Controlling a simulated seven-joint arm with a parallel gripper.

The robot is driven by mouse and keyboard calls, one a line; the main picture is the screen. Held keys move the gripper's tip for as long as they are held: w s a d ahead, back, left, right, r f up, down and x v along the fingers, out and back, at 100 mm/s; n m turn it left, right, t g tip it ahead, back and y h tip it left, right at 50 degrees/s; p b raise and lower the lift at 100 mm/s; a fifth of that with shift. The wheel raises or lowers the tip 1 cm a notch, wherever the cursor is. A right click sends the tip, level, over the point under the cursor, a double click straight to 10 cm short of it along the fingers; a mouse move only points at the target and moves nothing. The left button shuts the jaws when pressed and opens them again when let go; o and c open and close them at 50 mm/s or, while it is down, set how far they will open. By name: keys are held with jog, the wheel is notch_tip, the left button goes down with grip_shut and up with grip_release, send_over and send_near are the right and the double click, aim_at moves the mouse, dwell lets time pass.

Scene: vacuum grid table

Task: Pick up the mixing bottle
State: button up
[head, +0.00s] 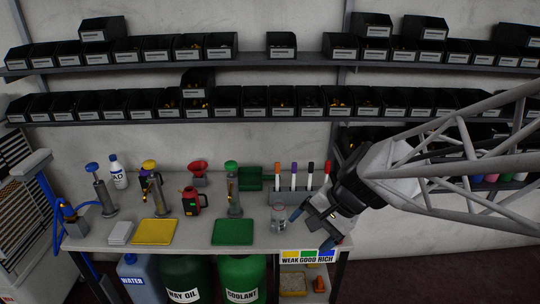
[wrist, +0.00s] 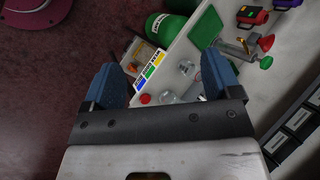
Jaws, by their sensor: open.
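A small clear container (head: 278,215), which looks like the mixing bottle, stands on the workbench left of my gripper (head: 313,230). In the wrist view two clear, pale items show between and below the blue fingertips, an upper one (wrist: 187,68) and a lower one (wrist: 165,97); I cannot tell for sure which is the bottle. My gripper (wrist: 160,65) is open, its two blue fingers spread wide with nothing held between them. It is tilted above the right end of the bench, apart from the clear container.
A marker rack (head: 290,198) stands behind the container. A green tray (head: 233,232), a yellow tray (head: 152,232), a red can (head: 192,202) and several pumps stand to the left. A WEAK GOOD RICH sign (head: 307,256) hangs on the front edge. Shelves of black bins (head: 255,97) line the wall.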

jog(key=w+a+f+m+t+y, duration=0.1)
jog(key=w+f+m+y, duration=0.1)
jog(key=w, duration=0.2)
jog(key=w+a+f+m+y, duration=0.1)
jog(key=w+a+f+m, duration=0.1)
jog(key=w+m, duration=0.15)
jog(key=m+t, duration=0.8)
jog(key=m, duration=0.7)
send_near(283, 207)
jog(key=d+x, duration=0.1)
jog(key=x, duration=0.3)
jog(key=shift+w+a+f+y, duration=0.25)
jog(key=shift+w+y, duration=0.05)
jog(key=shift+w, duration=0.05)
jog(key=shift+x, duration=1.3)
jog(key=shift+a, duration=0.1)
jog(key=shift+a+x, duration=0.2)
jog(key=shift+x, duration=2.3)
jog(key=shift+s, duration=0.15)
